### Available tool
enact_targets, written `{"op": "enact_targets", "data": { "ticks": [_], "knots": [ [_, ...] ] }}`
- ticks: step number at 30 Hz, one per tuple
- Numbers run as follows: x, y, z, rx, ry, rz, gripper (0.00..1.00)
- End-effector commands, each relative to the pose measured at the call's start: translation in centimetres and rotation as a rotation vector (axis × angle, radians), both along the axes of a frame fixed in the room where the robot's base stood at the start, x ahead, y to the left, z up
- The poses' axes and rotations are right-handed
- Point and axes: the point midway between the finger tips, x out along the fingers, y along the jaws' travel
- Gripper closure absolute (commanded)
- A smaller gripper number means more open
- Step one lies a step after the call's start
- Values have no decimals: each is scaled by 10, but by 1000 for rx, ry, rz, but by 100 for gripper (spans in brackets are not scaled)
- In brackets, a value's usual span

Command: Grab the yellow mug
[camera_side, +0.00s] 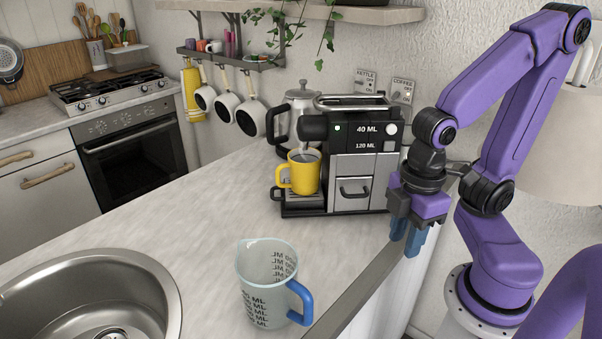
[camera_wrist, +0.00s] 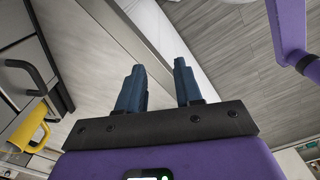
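The yellow mug (camera_side: 304,172) stands upright on the drip tray of the coffee machine (camera_side: 352,150), under its spout, with its handle toward the left. Part of the yellow mug (camera_wrist: 28,126) also shows at the left edge of the wrist view. My gripper (camera_side: 413,240) points down to the right of the machine, near the counter's edge and apart from the mug. In the wrist view my gripper (camera_wrist: 158,84) has its two blue fingers spread, with nothing between them.
A clear measuring jug (camera_side: 267,283) with a blue handle stands at the counter's front. A metal sink (camera_side: 150,290) is at lower left. A kettle (camera_side: 300,105) stands behind the machine. The counter (camera_side: 190,225) is clear between sink and machine.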

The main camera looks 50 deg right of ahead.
Motion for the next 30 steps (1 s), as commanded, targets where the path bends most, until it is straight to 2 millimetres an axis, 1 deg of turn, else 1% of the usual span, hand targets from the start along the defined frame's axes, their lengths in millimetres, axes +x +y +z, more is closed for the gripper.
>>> {"op": "enact_targets", "data": {
  "ticks": [10,14,17,22,30],
  "knots": [
    [1,0,0,0,0,-6,47],
    [12,7,6,1,1,-83,47],
    [32,17,15,0,4,-216,47],
    [77,34,36,0,10,-524,47],
    [151,48,68,1,20,-1017,47]
  ]
}}
